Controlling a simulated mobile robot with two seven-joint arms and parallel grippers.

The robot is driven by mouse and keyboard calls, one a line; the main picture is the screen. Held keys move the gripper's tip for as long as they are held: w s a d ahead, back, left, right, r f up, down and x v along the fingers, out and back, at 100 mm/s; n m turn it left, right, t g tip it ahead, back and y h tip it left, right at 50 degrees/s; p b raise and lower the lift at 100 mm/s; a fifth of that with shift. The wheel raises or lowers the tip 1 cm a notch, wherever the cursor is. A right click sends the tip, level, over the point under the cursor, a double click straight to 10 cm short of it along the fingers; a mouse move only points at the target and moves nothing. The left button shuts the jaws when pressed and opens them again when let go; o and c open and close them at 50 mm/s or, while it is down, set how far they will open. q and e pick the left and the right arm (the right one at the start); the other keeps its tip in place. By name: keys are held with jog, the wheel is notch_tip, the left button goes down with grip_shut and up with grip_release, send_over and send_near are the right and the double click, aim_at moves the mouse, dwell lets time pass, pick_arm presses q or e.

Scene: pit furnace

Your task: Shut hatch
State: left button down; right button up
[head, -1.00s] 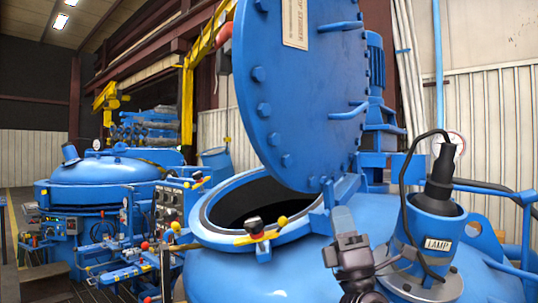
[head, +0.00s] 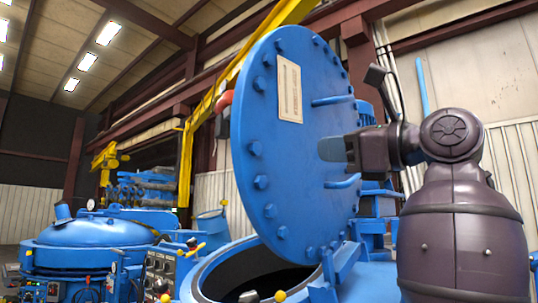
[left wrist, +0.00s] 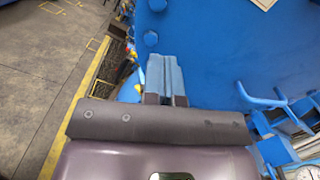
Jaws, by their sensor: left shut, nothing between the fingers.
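The hatch (head: 285,190) is a thick round blue lid with bolts around its rim and a paper label. It stands open, raised steeply over the dark round opening (head: 262,287) of the blue furnace vessel. Two bar handles stick out of its face, an upper one (head: 333,100) and a lower one (head: 343,182). My left gripper (head: 326,149) is shut and empty, its fingertips against or just in front of the hatch face between the handles; contact is unclear. The left wrist view shows the closed fingers (left wrist: 164,76) by the blue hatch (left wrist: 215,45). My right gripper is out of view.
Another blue vessel (head: 88,235) is farther left. A yellow crane arm (head: 190,150) rises behind the hatch. Open floor (left wrist: 40,70) shows in the left wrist view.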

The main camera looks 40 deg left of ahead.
aim_at(256, 154)
pick_arm(q)
jog(key=a, duration=0.8)
jog(key=w+a+r+p, duration=0.1)
jog(key=a, duration=0.3)
jog(key=shift+a, duration=1)
jog(key=shift+a+r, duration=0.1)
jog(key=shift+r, duration=0.05)
